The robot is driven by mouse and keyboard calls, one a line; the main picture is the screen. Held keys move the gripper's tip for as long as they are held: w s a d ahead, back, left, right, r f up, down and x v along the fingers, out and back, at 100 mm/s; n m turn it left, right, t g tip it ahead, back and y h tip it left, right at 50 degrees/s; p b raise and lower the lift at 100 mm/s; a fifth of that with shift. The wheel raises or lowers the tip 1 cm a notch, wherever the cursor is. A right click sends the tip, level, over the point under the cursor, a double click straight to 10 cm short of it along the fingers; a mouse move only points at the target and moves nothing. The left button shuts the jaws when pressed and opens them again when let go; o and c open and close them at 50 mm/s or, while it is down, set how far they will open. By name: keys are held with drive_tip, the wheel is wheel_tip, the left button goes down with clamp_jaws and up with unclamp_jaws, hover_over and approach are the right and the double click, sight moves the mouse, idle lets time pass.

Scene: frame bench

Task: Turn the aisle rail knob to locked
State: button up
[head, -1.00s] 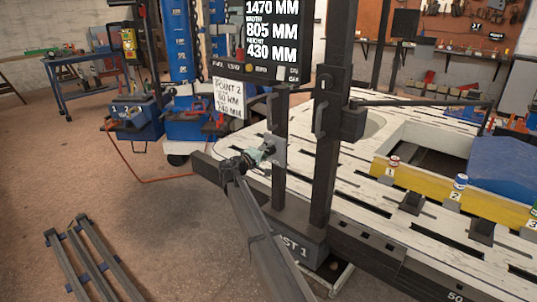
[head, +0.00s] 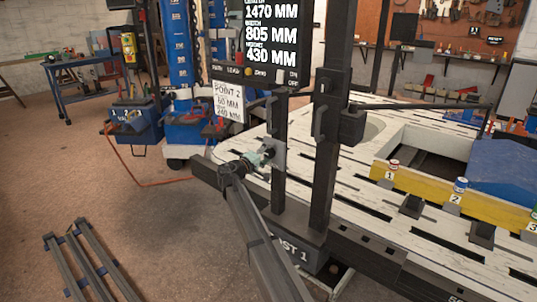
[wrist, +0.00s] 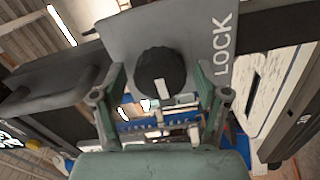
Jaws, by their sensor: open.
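The knob (wrist: 160,72) is round, black and ribbed with a pale mark at its lower edge. It sits on a grey plate (wrist: 200,30) lettered LOCK at the right in the wrist view. My gripper (wrist: 166,98) is open, with its green fingers left and right of the knob; I cannot tell whether they touch it. In the head view my gripper (head: 262,157) is at the plate (head: 279,155) on the dark post, and the knob shows dark at its tip.
A taller dark post (head: 325,150) stands right of the plate. The slotted white bench (head: 350,195) spreads behind, with a yellow bar (head: 420,188) holding numbered caps. A display (head: 262,42) hangs above. A grey frame (head: 85,262) lies on the floor at left.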

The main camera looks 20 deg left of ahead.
drive_tip(key=v, duration=1.1)
drive_tip(key=shift+s, duration=0.25)
drive_tip(key=shift+a, duration=0.1)
